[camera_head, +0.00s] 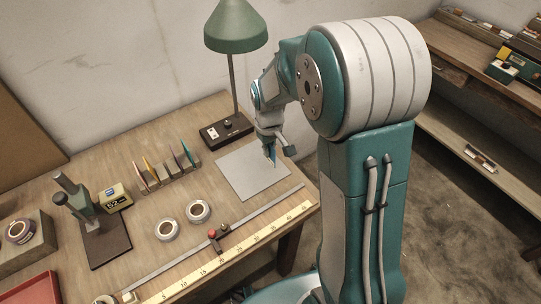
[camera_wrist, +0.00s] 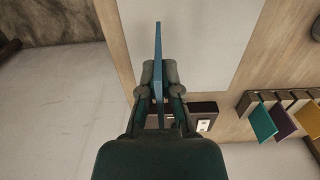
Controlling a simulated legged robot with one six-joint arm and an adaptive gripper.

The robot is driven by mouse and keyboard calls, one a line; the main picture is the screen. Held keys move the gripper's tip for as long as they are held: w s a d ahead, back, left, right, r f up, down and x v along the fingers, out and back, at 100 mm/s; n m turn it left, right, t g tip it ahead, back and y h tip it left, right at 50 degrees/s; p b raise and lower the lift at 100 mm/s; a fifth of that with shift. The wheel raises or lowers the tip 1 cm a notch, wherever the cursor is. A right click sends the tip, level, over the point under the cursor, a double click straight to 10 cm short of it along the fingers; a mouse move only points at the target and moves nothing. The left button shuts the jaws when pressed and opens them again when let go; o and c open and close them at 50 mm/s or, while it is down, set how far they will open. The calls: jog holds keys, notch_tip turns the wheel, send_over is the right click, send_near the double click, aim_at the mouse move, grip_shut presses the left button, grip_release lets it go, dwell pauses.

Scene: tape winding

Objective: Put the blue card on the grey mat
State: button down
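The blue card (camera_wrist: 158,52) stands edge-on between the fingers of my gripper (camera_wrist: 158,88) in the wrist view. The fingers are closed on it from both sides. In the head view the blue card (camera_head: 272,156) shows as a thin blue sliver below my gripper (camera_head: 272,148), over the grey mat. The grey mat (camera_head: 247,180) lies flat on the wooden bench under the gripper, and its pale surface also fills the upper middle of the wrist view (camera_wrist: 205,35). I cannot tell whether the card's lower edge touches the mat.
A green lamp (camera_head: 236,30) stands behind the mat on a dark base (camera_head: 226,131). A rack of coloured cards (camera_head: 166,168) is left of the mat. Two tape rolls (camera_head: 198,210), a red-handled slider (camera_head: 213,236) and a yellow ruler (camera_head: 240,258) lie toward the front.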

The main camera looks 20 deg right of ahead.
aim_at(272, 157)
notch_tip(272, 157, down, 3)
jog(key=shift+w+d+f, duration=0.15)
jog(key=shift+f, duration=0.05)
jog(key=shift+d, duration=0.45)
jog(key=shift+f, duration=0.15)
jog(key=c, duration=0.9)
grip_release()
jog(key=shift+a, duration=0.2)
jog(key=shift+o, duration=0.5)
jog(key=shift+a, duration=0.3)
